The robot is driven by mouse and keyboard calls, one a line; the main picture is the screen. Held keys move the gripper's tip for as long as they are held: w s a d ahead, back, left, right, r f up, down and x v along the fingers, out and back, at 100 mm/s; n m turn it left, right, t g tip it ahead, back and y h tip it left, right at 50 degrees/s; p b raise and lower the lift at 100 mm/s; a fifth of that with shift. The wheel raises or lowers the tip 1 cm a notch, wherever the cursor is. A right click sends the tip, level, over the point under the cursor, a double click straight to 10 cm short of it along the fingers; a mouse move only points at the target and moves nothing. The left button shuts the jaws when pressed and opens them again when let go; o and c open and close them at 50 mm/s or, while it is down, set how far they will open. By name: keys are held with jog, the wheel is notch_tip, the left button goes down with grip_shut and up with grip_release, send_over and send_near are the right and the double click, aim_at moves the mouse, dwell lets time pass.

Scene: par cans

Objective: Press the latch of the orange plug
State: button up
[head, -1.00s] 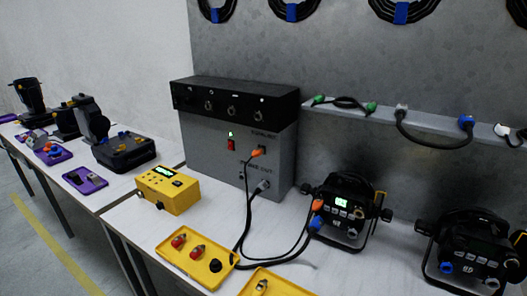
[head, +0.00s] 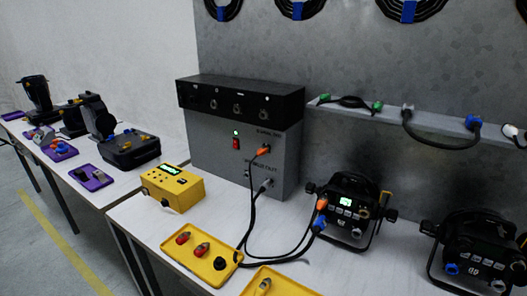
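An orange plug (head: 264,149) sits in the upper socket on the front of the grey power box (head: 222,150), with a black cable hanging from it. A second orange connector (head: 321,203) is at the back of the nearer black par can (head: 345,212), just above a blue connector (head: 319,223). The latch is too small to make out on either orange piece. My gripper is not in view.
A grey plug (head: 267,184) sits in the box's lower outlet. Black cables loop across the white table. A yellow tester (head: 172,188) and yellow trays (head: 190,263) lie in front. Another par can (head: 473,250) stands at the right.

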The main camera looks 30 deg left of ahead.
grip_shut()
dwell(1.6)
